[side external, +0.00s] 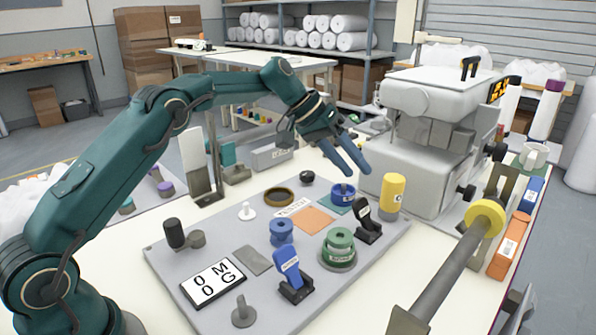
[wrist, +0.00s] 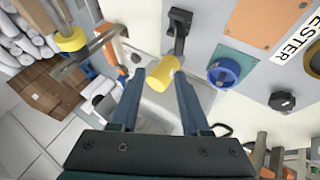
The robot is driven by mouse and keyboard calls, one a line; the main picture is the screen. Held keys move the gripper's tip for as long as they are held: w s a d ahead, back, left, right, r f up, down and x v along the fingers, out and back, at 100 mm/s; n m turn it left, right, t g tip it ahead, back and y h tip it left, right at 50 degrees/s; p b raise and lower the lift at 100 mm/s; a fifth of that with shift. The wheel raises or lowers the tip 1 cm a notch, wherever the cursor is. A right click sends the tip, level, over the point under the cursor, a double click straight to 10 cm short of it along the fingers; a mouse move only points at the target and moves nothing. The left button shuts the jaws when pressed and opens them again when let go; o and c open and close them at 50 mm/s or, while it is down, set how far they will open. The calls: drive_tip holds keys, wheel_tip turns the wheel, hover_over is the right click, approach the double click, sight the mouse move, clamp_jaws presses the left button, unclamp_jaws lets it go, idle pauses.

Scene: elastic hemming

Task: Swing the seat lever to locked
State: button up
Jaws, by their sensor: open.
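Two levers stand on the grey panel (side external: 165,262). A blue-handled one (side external: 288,262) is near the front, tilted up from its black base. A black one (side external: 368,212) stands at the right edge, upright and leaning; it also shows at the top of the wrist view (wrist: 180,28). Their small labels are too small to read, so I cannot tell which is the seat lever. My gripper (side external: 358,162) is open and empty, above the panel's back right. In the wrist view my gripper (wrist: 160,80) has a yellow cylinder (wrist: 158,74) showing beyond its fingertips, apparently not held.
The yellow cylinder (side external: 392,193) stands beside the black lever. A blue knob (side external: 343,194), a green knob (side external: 339,245) and a blue spool (side external: 281,231) rise from the panel. A white machine (side external: 400,165) stands behind. A grey bar with a yellow ring (side external: 485,217) is at the right.

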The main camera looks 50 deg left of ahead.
sight(358, 199)
drive_tip(key=shift+n+g, duration=0.3)
drive_tip(key=shift+g, duration=0.1)
drive_tip(key=f, duration=0.4)
drive_tip(key=shift+a+f, duration=0.35)
drive_tip(key=shift+f, duration=0.05)
drive_tip(key=shift+x, duration=2.35)
drive_tip(key=shift+r, duration=0.1)
drive_tip(key=shift+c, duration=0.3)
clamp_jaws()
